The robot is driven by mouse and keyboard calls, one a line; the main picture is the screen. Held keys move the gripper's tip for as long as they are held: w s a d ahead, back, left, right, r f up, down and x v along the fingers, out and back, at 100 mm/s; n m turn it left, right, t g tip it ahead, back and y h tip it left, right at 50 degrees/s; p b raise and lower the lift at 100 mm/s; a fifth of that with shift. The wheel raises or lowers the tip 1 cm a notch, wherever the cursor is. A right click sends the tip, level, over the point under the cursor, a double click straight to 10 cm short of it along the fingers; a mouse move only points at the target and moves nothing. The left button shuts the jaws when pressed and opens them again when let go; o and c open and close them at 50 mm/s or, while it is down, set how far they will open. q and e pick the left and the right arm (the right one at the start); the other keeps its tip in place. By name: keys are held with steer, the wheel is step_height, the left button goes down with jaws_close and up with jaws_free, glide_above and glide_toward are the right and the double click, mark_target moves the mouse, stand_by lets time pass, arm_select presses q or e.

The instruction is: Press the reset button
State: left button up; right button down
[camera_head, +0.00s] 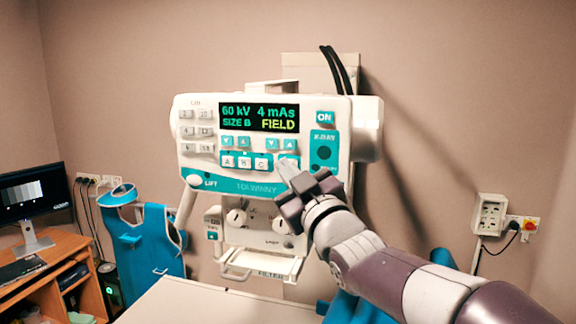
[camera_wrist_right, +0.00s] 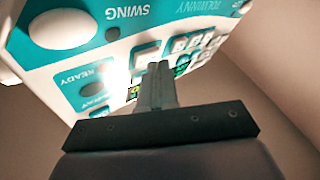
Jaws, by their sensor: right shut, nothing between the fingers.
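The white and teal control panel (camera_head: 205,170) of an X-ray unit faces me in the head view, with a lit display (camera_head: 259,118) reading 60 kV, 4 mAs, SIZE B and FIELD. My right gripper (camera_head: 285,167) is shut and empty, its fingertips at the panel's lower button row, right of the A, B, C buttons (camera_head: 244,161). The fingertips partly cover a button there. I cannot read a reset label or tell whether the fingers touch. In the right wrist view, the shut fingers (camera_wrist_right: 157,72) point at the panel buttons (camera_wrist_right: 147,50). My left gripper is out of view.
An ON button (camera_head: 325,117) and an X-RAY section sit on the panel's right. Knobs (camera_head: 237,217) and a filter tray (camera_head: 268,262) are below. A desk with a monitor (camera_head: 36,194) is at left; wall sockets (camera_head: 490,214) are at right.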

steer(key=shift+w, duration=0.25)
stand_by(0.4)
steer(key=shift+s+a+b, duration=0.2)
steer(key=shift+s+b, duration=0.6)
steer(key=s+b, duration=0.1)
steer(key=s+a+b, duration=0.1)
steer(key=s+b, duration=0.2)
steer(key=shift+s+a+b, duration=0.25)
steer(key=shift+s+b, duration=0.1)
steer(key=shift+b, duration=0.05)
